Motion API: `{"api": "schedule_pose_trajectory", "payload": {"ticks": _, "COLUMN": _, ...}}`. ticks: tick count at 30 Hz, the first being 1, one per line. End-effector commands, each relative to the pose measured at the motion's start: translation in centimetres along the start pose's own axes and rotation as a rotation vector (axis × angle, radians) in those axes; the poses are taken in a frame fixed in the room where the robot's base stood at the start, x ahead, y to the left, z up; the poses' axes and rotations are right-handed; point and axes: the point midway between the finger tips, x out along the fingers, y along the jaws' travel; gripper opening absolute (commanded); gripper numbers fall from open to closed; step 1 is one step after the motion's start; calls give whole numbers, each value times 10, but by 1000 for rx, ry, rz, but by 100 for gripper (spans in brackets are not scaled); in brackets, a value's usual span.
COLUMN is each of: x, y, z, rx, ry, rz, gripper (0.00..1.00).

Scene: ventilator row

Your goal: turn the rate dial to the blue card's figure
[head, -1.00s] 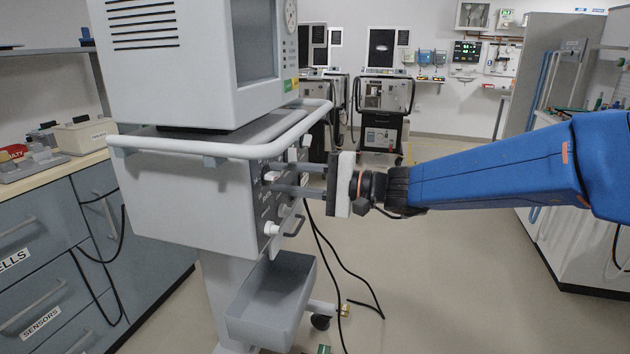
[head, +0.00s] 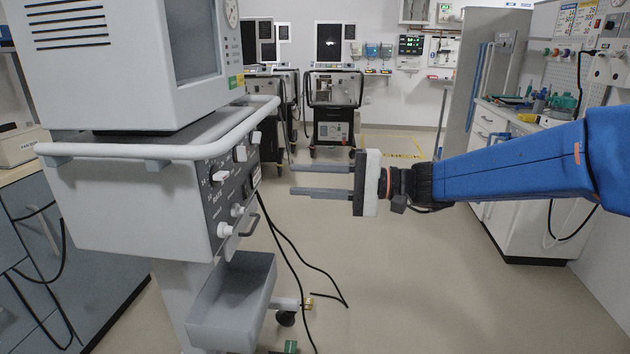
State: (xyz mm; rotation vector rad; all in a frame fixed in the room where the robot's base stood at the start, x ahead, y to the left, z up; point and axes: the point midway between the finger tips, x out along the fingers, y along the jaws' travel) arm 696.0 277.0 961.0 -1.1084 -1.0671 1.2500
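The ventilator's control panel (head: 222,190) is dark, seen at a steep angle, and carries several white knobs. The knob at its near left (head: 221,177) has small lettering around it that seems to read RATE below. Its setting is too small to read. My gripper (head: 291,180) is to the right of the panel, with its two grey fingers pointing left. They are apart with nothing between them, and clear of the knobs. I cannot make out a blue card in this view.
A pale rail (head: 165,150) runs around the ventilator above the panel. A grey bin (head: 230,300) hangs below it, with black cables trailing to the floor. More ventilators (head: 333,100) stand at the back. The floor between here and the right-hand counter (head: 520,195) is open.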

Motion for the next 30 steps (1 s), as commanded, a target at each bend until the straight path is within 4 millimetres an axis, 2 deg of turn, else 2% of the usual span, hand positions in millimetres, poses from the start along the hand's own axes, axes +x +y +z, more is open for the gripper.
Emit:
{"api": "schedule_pose_trajectory", "payload": {"ticks": 7, "x": -17, "y": 0, "z": 0, "rx": 0, "ry": 1, "rz": 0, "gripper": 29}}
{"api": "schedule_pose_trajectory", "payload": {"ticks": 20, "x": -19, "y": 2, "z": 3, "rx": -3, "ry": 0, "rz": 11, "gripper": 29}}
{"api": "schedule_pose_trajectory", "payload": {"ticks": 23, "x": -25, "y": 12, "z": 15, "rx": -15, "ry": -3, "rz": 67, "gripper": 29}}
{"api": "schedule_pose_trajectory", "payload": {"ticks": 25, "x": -34, "y": 26, "z": 29, "rx": -29, "ry": -2, "rz": 139, "gripper": 29}}
{"api": "schedule_pose_trajectory", "payload": {"ticks": 30, "x": -70, "y": 77, "z": 70, "rx": -84, "ry": 19, "rz": 387, "gripper": 29}}
